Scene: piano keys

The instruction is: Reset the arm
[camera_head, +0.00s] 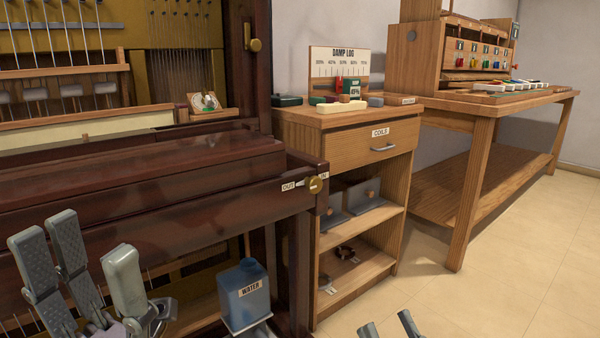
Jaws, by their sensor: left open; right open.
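My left gripper (58,258) is at the lower left, in front of the dark wooden piano (180,175). Its grey fingers point up and stand apart, with nothing seen between them. My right gripper (388,328) shows only as two grey fingertips at the bottom edge, right of centre. The tips are apart, over the floor in front of the cabinet; the rest of it is cut off by the frame.
A blue water container (244,296) sits low in the piano. A wooden cabinet (342,126) with a "COILS" drawer and open shelves stands beside it. A workbench (500,97) stands at the right. The tiled floor (510,290) at lower right is clear.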

